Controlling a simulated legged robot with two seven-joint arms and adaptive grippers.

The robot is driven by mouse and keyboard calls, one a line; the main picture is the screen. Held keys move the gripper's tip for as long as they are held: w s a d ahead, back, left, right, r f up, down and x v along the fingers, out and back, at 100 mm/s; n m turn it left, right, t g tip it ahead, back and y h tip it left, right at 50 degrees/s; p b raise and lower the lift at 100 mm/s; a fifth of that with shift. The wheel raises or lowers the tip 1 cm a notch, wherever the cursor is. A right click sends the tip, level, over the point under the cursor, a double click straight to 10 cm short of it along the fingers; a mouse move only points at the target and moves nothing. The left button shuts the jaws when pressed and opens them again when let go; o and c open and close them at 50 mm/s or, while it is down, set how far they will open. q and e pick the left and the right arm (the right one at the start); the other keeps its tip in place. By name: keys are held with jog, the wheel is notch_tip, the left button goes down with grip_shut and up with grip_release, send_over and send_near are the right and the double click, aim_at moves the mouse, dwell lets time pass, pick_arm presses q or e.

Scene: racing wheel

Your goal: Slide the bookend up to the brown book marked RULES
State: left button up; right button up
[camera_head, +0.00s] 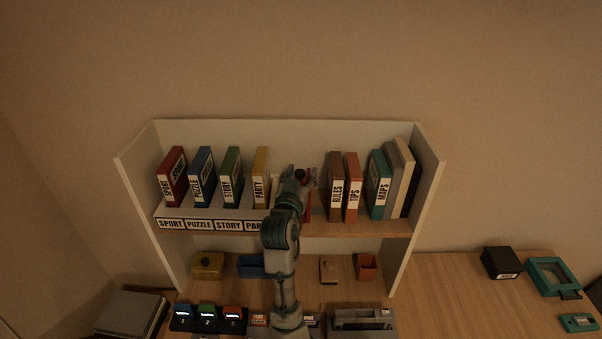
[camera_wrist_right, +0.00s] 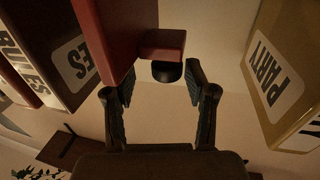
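The brown book marked RULES (camera_head: 335,190) stands upright on the upper shelf, left of the TIPS book. The red bookend (camera_wrist_right: 108,35) stands left of RULES, with a narrow gap between them in the head view. It has a block with a dark round knob (camera_wrist_right: 167,72) on its side. In the head view my right arm largely hides the bookend. My right gripper (camera_head: 299,178) is at the shelf between PARTY and RULES. In the wrist view its fingers (camera_wrist_right: 160,85) are apart, with the knob between or just beyond their tips; contact is not clear. My left gripper is not in view.
The yellow PARTY book (camera_head: 261,175) stands left of my right gripper, with STORY, PUZZLE and SPORT further left. TIPS (camera_head: 353,185), MAPS (camera_head: 379,185) and more books stand right of RULES. The shelf's side walls (camera_head: 425,190) bound the row. Small boxes sit below.

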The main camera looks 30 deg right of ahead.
jog(key=shift+d+f, duration=0.15)
jog(key=shift+d, duration=0.35)
grip_shut()
jog(key=shift+s+d+p, duration=0.45)
jog(key=shift+d+p, duration=0.05)
jog(key=shift+d, duration=0.2)
jog(key=shift+s+d, duration=0.45)
jog(key=shift+d, duration=0.25)
jog(key=shift+c, duration=2)
grip_release()
jog(key=shift+d+f, duration=0.1)
jog(key=shift+d, duration=0.05)
jog(key=o, duration=0.4)
jog(key=shift+s, duration=0.1)
jog(key=shift+o, duration=0.3)
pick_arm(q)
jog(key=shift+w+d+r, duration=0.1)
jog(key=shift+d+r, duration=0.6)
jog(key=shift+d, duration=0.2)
pick_arm(e)
jog(key=shift+a, duration=0.2)
